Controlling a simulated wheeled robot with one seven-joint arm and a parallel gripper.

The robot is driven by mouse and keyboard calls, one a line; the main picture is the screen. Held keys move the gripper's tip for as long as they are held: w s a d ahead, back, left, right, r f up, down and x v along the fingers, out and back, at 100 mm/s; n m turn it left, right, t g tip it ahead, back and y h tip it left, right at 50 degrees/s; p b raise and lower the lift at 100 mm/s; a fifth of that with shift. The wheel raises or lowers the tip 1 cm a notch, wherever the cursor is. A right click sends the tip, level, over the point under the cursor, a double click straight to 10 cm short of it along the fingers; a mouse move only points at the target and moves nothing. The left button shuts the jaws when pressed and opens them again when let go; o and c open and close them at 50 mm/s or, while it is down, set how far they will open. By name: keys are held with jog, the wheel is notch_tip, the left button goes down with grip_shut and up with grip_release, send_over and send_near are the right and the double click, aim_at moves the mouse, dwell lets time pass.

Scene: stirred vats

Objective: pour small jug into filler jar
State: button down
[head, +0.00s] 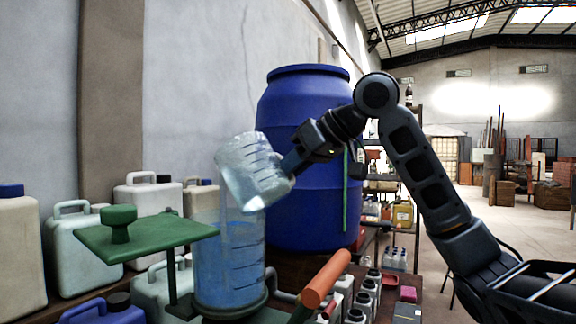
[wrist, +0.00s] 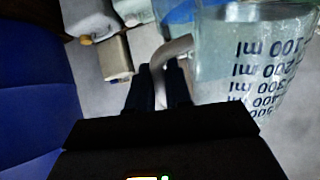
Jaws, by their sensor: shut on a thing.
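The small jug (head: 253,172) is clear, with dark volume marks, and hangs tilted just above the filler jar. My gripper (head: 291,163) is to its right and shut on its handle. In the wrist view the handle (wrist: 168,52) sits between my fingers (wrist: 160,85), and the marked jug wall (wrist: 265,65) fills the right side. The filler jar (head: 229,268) is a tall clear cylinder with marks and blue liquid inside. The jug overlaps its top edge in the head view, so its mouth is partly hidden.
A large blue barrel (head: 305,215) stands close behind my gripper. A green plate with a knob (head: 145,237) is left of the jar, and an orange-ended handle (head: 325,280) is at its right front. Pale canisters (head: 82,250) crowd the left. Small bottles (head: 368,290) stand at lower right.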

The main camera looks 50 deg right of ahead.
jog(key=shift+r+g+p, duration=0.1)
jog(key=shift+g+p, duration=0.7)
jog(key=shift+p, duration=0.35)
jog(key=shift+f+g+p, duration=0.3)
jog(key=shift+g+p, duration=0.8)
jog(key=shift+p, duration=0.3)
jog(key=shift+w+r+g+p, duration=0.25)
jog(key=shift+g+p, duration=0.35)
jog(key=shift+p, duration=0.4)
jog(key=shift+w+r+m+g, duration=0.3)
jog(key=shift+r+g, duration=0.4)
jog(key=shift+g, duration=0.4)
jog(key=shift+w+r+g, duration=0.4)
jog(key=shift+r+g, duration=0.05)
jog(key=shift+g, duration=0.45)
jog(key=shift+w+r+g, duration=0.4)
jog(key=shift+r+g, duration=0.05)
jog(key=shift+g, duration=0.45)
jog(key=w+g, duration=0.1)
jog(key=g, duration=0.1)
jog(key=w+r+g, duration=0.1)
jog(key=g, duration=0.1)
jog(key=shift+w+m, duration=0.15)
jog(key=shift+m, duration=0.15)
jog(key=shift+r, duration=0.15)
